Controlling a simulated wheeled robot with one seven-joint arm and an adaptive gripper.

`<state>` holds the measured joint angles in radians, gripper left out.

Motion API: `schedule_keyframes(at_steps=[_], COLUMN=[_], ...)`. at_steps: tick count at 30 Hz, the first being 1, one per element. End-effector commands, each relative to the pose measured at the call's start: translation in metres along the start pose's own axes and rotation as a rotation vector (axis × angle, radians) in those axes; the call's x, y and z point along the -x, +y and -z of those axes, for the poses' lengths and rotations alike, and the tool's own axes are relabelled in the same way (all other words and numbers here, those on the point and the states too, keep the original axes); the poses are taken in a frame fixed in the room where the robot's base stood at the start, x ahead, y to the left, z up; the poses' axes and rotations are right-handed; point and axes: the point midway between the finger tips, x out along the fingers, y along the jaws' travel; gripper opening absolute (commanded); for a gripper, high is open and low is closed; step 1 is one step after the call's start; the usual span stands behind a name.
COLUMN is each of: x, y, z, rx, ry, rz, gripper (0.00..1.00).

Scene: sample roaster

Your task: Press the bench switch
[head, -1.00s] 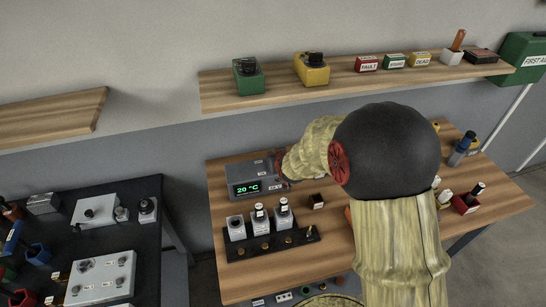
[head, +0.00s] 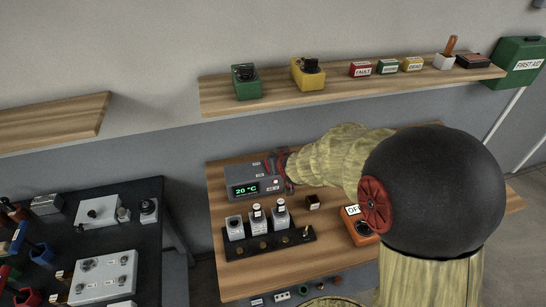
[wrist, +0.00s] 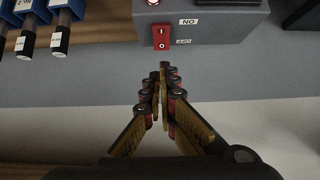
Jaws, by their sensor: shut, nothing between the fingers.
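A red rocker switch (wrist: 161,35) sits on the face of a grey box (wrist: 215,25) in the wrist view. The labels beside it appear upside down; one reads as ON turned over. My gripper (wrist: 163,70) is shut and empty, its fingertips together just below the switch in the picture. I cannot tell how far they are from the box face. In the head view my gripper (head: 287,170) is at the right end of the grey unit (head: 254,180) with a green 20 °C display. The switch itself cannot be made out there.
A dark rack (head: 268,246) with several bottles stands in front of the display unit. A wooden shelf (head: 350,82) runs above.

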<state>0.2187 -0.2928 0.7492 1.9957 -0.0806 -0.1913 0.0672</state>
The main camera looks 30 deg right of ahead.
Motion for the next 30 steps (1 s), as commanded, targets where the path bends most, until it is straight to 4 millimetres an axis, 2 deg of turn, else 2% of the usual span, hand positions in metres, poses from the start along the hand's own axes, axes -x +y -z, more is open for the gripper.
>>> schedule_keyframes(at_steps=[3,9,23,26,30], x=[0.021,0.038,0.042,0.041,0.039], y=[0.000,0.000,-0.002,-0.012,-0.041], z=[0.000,-0.003,-0.004,-0.005,-0.009], rx=[0.001,0.001,0.003,0.015,0.050], ry=[0.003,0.003,0.002,0.001,-0.005], rz=[0.000,0.000,0.002,0.017,0.059], gripper=[0.00,0.00,0.00,0.00,0.00])
